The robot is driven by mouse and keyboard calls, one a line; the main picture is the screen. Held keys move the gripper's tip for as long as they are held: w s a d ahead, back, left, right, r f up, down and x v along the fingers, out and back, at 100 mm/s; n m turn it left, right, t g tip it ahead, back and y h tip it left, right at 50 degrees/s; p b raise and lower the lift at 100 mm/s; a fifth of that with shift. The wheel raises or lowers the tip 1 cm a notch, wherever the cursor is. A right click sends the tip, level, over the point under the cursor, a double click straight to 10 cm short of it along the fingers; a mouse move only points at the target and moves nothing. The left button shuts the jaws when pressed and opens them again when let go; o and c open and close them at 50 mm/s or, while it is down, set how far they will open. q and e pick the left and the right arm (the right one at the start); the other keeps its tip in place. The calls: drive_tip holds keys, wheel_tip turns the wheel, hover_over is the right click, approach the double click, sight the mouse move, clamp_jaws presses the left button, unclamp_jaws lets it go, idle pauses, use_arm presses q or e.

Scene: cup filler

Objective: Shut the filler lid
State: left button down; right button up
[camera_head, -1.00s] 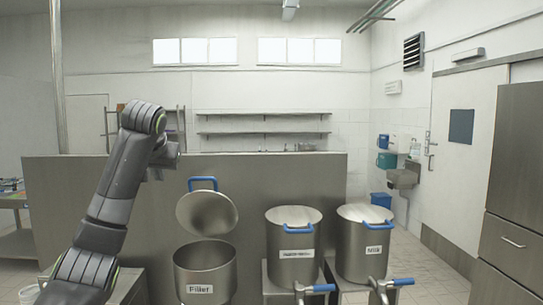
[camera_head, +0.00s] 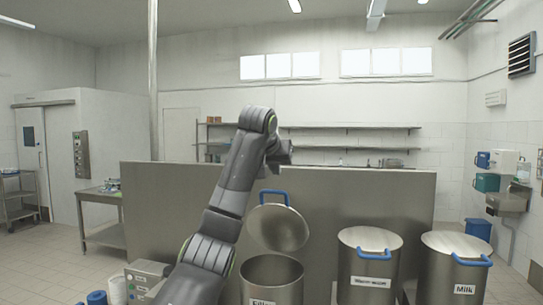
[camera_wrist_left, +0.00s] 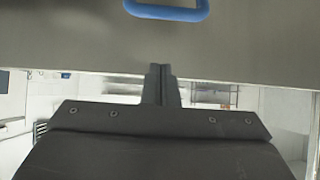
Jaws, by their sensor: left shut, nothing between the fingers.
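The filler (camera_head: 272,283) is a round steel pot low in the middle of the head view, its label partly cut off. Its round steel lid (camera_head: 279,228) stands raised and tilted above the pot's back rim, with a blue handle (camera_head: 274,193) on top. The handle also shows at the top edge of the left wrist view (camera_wrist_left: 168,9). My left gripper (camera_head: 288,153) is above the handle in the head view and apart from it. In the wrist view its fingers (camera_wrist_left: 160,78) are together and empty. My right gripper is out of view.
Two closed pots with blue handles, the water pot (camera_head: 369,268) and milk pot (camera_head: 455,268), stand to the right. A steel partition (camera_head: 400,200) stands behind the pots. A control box (camera_head: 147,275) and blue-and-white cups (camera_head: 98,297) are at lower left.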

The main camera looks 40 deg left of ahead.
use_arm(q)
drive_tip(key=shift+a+f+p, duration=0.2)
drive_tip(key=shift+a+f, duration=0.05)
drive_tip(key=shift+f, duration=0.35)
drive_tip(key=shift+a+f+p, duration=0.15)
drive_tip(key=shift+a+f, duration=0.05)
drive_tip(key=shift+f, duration=0.35)
drive_tip(key=shift+s+d+f, duration=0.4)
drive_tip(key=shift+s+d, duration=0.25)
drive_tip(key=shift+s, duration=0.05)
drive_tip(key=shift+s+f, duration=0.15)
drive_tip(key=shift+s, duration=0.05)
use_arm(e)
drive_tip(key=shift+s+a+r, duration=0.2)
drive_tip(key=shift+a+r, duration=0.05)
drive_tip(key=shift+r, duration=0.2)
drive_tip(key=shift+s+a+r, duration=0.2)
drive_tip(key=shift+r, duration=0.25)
use_arm(q)
drive_tip(key=shift+f, duration=0.1)
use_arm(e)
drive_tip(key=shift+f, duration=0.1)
